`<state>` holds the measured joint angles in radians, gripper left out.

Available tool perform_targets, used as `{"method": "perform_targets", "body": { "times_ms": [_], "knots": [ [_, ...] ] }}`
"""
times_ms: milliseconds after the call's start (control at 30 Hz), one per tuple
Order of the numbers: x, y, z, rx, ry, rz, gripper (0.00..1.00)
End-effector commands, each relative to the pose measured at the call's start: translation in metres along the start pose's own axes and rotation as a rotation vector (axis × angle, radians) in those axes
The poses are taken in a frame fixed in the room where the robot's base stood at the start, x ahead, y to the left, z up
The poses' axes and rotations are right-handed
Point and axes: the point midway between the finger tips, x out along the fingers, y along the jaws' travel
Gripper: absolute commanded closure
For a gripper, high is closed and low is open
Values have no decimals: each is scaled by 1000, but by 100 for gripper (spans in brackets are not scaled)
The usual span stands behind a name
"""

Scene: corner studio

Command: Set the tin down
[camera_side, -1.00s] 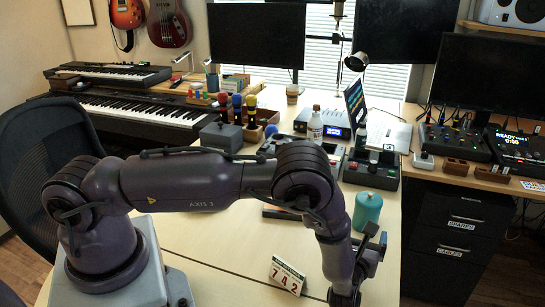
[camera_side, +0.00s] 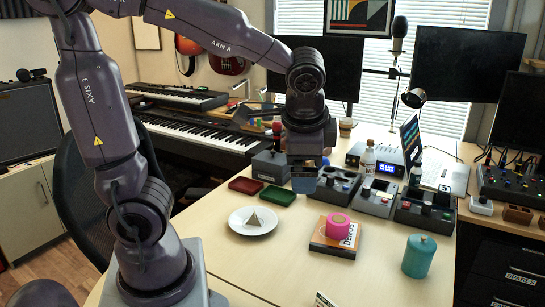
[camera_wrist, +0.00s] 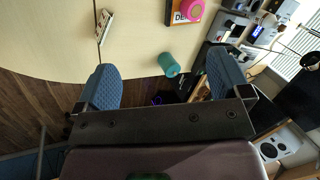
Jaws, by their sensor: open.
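The tin, a teal lidded canister (camera_side: 419,256), stands upright on the desk at the right, apart from my gripper. In the wrist view the tin (camera_wrist: 169,64) shows between my fingers but well beyond them, close to the desk's edge. My gripper (camera_side: 305,179) is raised above the desk, left of the tin and farther back. In the wrist view my gripper's (camera_wrist: 163,82) blue fingers are spread wide with nothing between them.
A pink roll (camera_side: 338,226) sits on an orange-and-black box (camera_side: 332,246) left of the tin. A white plate (camera_side: 240,226) holds a small grey pyramid. Red (camera_side: 246,185) and green (camera_side: 277,196) trays and several devices stand behind.

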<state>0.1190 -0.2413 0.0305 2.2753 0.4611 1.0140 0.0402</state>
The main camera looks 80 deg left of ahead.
Motion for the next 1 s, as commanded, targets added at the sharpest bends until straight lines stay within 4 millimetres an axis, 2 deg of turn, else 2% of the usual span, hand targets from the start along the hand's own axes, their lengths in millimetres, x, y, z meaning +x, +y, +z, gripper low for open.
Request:
{"method": "perform_targets", "body": {
  "times_ms": [33,100,333,500,1000],
  "knots": [
    [-12,5,12,-82,68,46,5],
    [-24,16,24,-184,148,115,5],
    [-48,40,44,-399,338,265,5],
    [-53,46,47,-443,379,299,5],
    [-53,46,47,-442,378,299,5]
  ]
}}
